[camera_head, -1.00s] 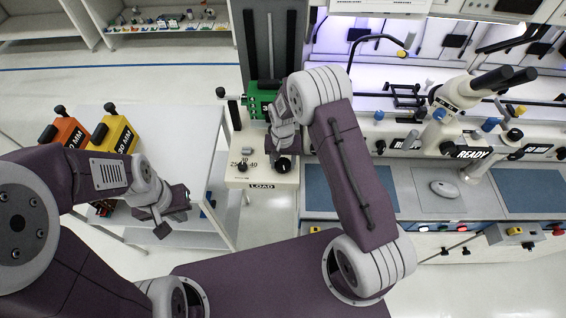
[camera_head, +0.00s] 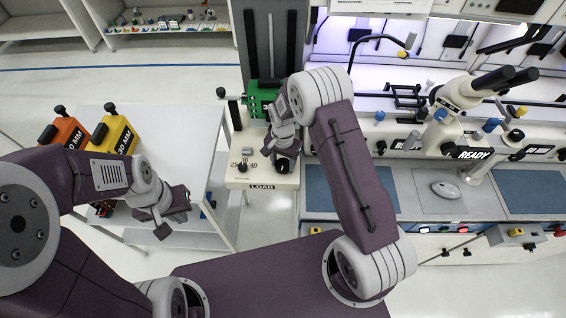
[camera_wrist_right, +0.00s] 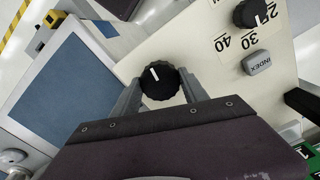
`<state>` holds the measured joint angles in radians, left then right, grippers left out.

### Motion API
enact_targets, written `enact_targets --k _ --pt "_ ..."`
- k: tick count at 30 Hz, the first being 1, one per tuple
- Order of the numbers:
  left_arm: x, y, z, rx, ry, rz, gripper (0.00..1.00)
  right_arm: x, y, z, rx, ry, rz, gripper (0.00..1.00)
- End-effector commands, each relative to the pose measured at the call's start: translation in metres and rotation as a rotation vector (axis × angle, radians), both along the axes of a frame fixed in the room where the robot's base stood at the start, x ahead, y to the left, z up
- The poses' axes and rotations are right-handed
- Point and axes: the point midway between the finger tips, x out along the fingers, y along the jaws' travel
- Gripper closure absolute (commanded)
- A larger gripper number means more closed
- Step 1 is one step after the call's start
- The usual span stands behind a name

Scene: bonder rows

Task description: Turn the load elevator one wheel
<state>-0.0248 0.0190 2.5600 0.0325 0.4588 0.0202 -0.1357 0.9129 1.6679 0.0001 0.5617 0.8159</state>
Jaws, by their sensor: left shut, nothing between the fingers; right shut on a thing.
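The load elevator wheel is a round black ribbed knob (camera_wrist_right: 159,82) with a white pointer mark, on the cream panel marked LOAD (camera_head: 262,187). The knob also shows in the head view (camera_head: 283,165), partly covered by my gripper. My right gripper (camera_head: 284,152) reaches down to this knob. In the right wrist view the fingers (camera_wrist_right: 160,92) stand on either side of the knob and are shut on it.
A second black knob (camera_wrist_right: 251,13) with a 25-30-40 scale and a grey INDEX button (camera_wrist_right: 258,62) sit close by on the panel. A green magazine (camera_head: 262,98) stands behind. Yellow (camera_head: 113,135) and orange (camera_head: 66,132) boxes are on the white table (camera_head: 185,150).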

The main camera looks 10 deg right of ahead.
Motion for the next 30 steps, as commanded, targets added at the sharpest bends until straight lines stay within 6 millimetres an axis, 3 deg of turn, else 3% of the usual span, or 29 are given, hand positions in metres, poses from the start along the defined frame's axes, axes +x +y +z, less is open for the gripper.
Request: enact_targets --k 7,8,9,10,20,30 --pt "0.000 0.000 0.000 0.000 0.000 0.000 1.00 0.002 0.000 0.001 0.000 -0.006 0.001 0.89" --pt "0.000 0.000 0.000 0.000 0.000 0.000 1.00 0.002 0.000 0.001 0.000 -0.006 0.001 0.40" --pt "0.000 0.000 0.000 0.000 0.000 0.000 1.00 0.002 0.000 0.001 0.001 -0.006 0.001 0.29" --pt "0.000 0.000 0.000 0.000 0.000 0.000 1.00 0.002 0.000 0.001 0.001 -0.006 0.001 0.27" --pt "0.000 0.000 -0.001 0.000 0.000 0.000 1.00 0.001 0.000 0.004 0.000 -0.004 0.002 0.27" --pt "0.000 0.000 -0.014 0.000 0.000 0.000 1.00 0.002 0.000 0.072 0.001 -0.008 0.001 0.27"
